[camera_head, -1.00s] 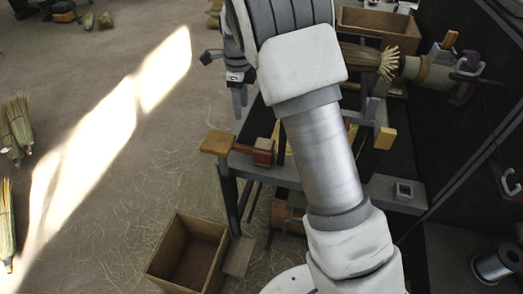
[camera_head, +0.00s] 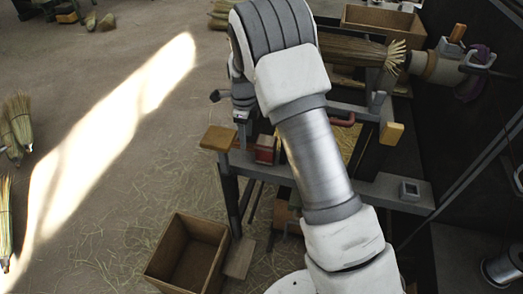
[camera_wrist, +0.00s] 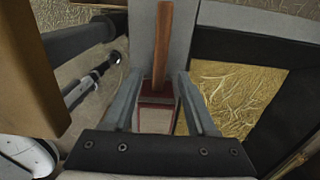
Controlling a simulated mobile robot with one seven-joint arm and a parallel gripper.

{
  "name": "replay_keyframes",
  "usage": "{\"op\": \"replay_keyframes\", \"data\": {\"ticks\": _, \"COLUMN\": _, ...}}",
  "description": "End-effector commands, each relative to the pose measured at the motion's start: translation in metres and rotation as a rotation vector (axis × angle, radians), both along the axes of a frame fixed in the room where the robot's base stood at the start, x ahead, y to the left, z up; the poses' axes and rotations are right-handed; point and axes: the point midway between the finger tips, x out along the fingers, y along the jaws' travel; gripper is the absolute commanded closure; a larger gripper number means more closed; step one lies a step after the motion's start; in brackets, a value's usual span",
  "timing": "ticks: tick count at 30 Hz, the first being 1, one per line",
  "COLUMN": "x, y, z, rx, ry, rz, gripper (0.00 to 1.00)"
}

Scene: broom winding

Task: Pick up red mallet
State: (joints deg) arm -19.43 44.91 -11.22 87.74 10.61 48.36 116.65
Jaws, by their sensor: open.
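The red mallet shows in the wrist view as a red-edged head (camera_wrist: 156,116) with a pale face and a brown wooden handle (camera_wrist: 163,40) running away from me. My gripper (camera_wrist: 160,76) is open, with one finger on each side of the mallet. Whether the fingers touch it, I cannot tell. In the head view, my wrist hangs just above and left of the mallet head.
A wooden paddle-like block (camera_head: 218,138) sticks out at the bench's left end, close to my wrist. An open wooden box (camera_head: 170,240) stands on the floor. A broom bundle (camera_head: 352,52) lies at the back of the bench. Straw (camera_wrist: 235,92) lies right of the beam.

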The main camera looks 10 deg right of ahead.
Motion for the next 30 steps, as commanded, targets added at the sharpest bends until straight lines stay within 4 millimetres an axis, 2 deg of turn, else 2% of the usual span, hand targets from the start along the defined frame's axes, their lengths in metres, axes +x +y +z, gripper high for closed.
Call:
{"op": "replay_keyframes", "data": {"ticks": 1, "x": -0.002, "y": -0.002, "z": -0.011, "rx": 0.0, "ry": 0.003, "rz": -0.001, "gripper": 0.43}}
{"op": "replay_keyframes", "data": {"ticks": 7, "x": -0.003, "y": -0.005, "z": -0.039, "rx": 0.0, "ry": 0.003, "rz": -0.001, "gripper": 0.43}}
{"op": "replay_keyframes", "data": {"ticks": 15, "x": -0.003, "y": -0.005, "z": -0.041, "rx": 0.0, "ry": 0.0, "rz": 0.0, "gripper": 0.44}}
{"op": "replay_keyframes", "data": {"ticks": 24, "x": -0.003, "y": -0.005, "z": -0.041, "rx": 0.0, "ry": 0.0, "rz": 0.0, "gripper": 0.98}}
{"op": "replay_keyframes", "data": {"ticks": 30, "x": -0.003, "y": -0.005, "z": -0.041, "rx": 0.0, "ry": 0.0, "rz": 0.0, "gripper": 1.0}}
